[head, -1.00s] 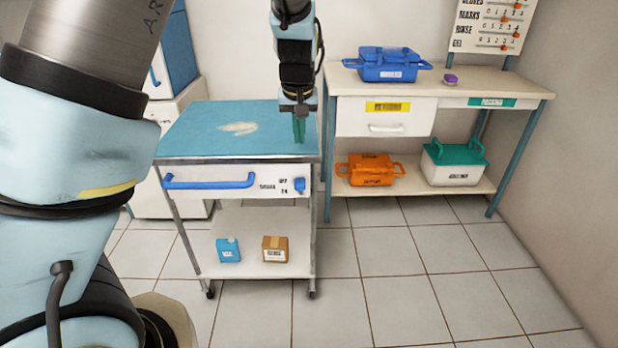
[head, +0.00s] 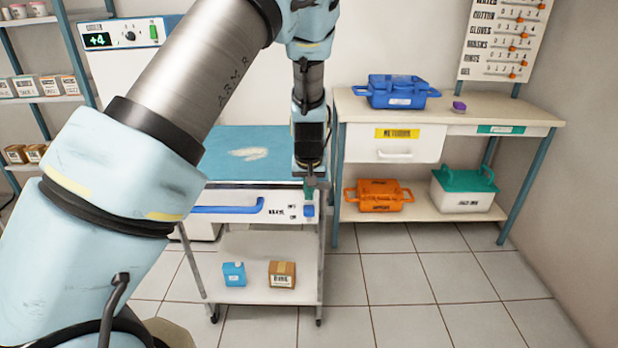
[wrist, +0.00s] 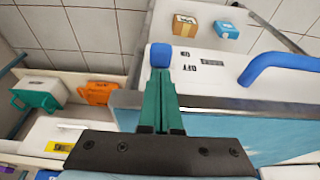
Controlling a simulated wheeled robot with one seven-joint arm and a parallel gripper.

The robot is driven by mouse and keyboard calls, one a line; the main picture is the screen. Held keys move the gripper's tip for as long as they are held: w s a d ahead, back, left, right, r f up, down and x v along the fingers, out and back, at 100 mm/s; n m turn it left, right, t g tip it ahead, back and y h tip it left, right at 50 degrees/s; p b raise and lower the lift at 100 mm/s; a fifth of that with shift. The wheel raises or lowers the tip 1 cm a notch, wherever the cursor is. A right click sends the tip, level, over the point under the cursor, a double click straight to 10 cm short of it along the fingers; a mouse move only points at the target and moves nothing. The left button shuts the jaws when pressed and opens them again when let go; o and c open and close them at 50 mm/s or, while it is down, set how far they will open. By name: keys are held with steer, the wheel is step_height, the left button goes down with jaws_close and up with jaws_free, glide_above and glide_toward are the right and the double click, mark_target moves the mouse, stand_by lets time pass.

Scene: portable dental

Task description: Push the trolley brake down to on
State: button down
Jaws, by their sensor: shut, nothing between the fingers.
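The trolley (head: 255,237) stands in front of me with a blue top and a white front panel. The blue brake lever (head: 309,211) is at the right end of that panel, beside small OFF and ON marks. In the wrist view the blue brake lever (wrist: 160,55) shows just beyond my fingertips. My gripper (head: 309,195) is shut and empty, pointing down just above the lever. In the wrist view its green fingers (wrist: 160,82) are together and overlap the lever's near edge. I cannot tell whether they touch it.
A blue handle (head: 228,208) runs along the panel left of the lever. A bench (head: 470,113) with several boxes stands to the right. The floor in front is clear.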

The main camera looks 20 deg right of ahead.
mark_target(309, 210)
steer(key=shift+f, duration=1.3)
steer(key=shift+f, duration=0.1)
step_height(309, 210, down, 4)
steer(key=b, duration=0.2)
steer(key=shift+f+b, duration=0.25)
steer(key=shift+b, duration=0.1)
steer(key=shift+s, duration=0.1)
steer(key=shift+r, duration=0.1)
